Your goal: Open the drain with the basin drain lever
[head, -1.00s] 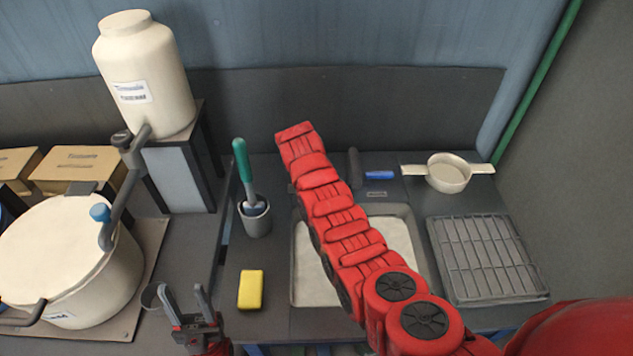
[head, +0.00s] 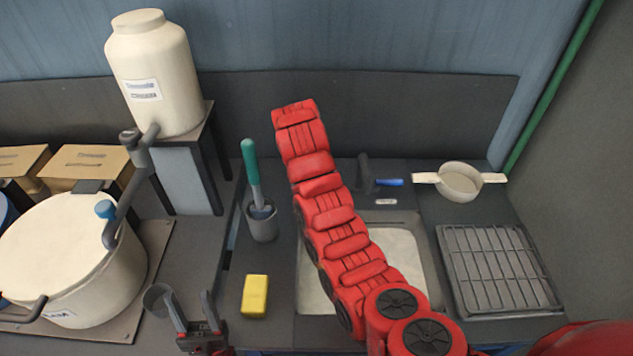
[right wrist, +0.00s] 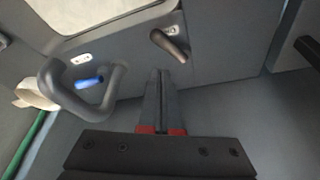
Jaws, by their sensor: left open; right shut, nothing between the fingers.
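A dark, brownish lever handle (right wrist: 170,46) sticks out beside a small label plate near the basin edge in the right wrist view. My red right arm hides that spot in the head view. A second lever, with a blue handle (head: 389,182), stands by the dark tap (head: 363,172); it also shows in the right wrist view (right wrist: 89,82). The labels are too small to read. My right gripper (right wrist: 158,75) is shut and empty, its tips just below the dark handle in the picture, apparently apart from it. My left gripper (head: 186,296) is open and empty at the lower left.
The basin (head: 433,255) holds pale content, partly behind my right arm. A drying rack (head: 497,268) and a strainer-like pan (head: 459,182) are on the right. A yellow sponge (head: 255,296), a brush cup (head: 262,222) and a large pot (head: 75,260) are on the left.

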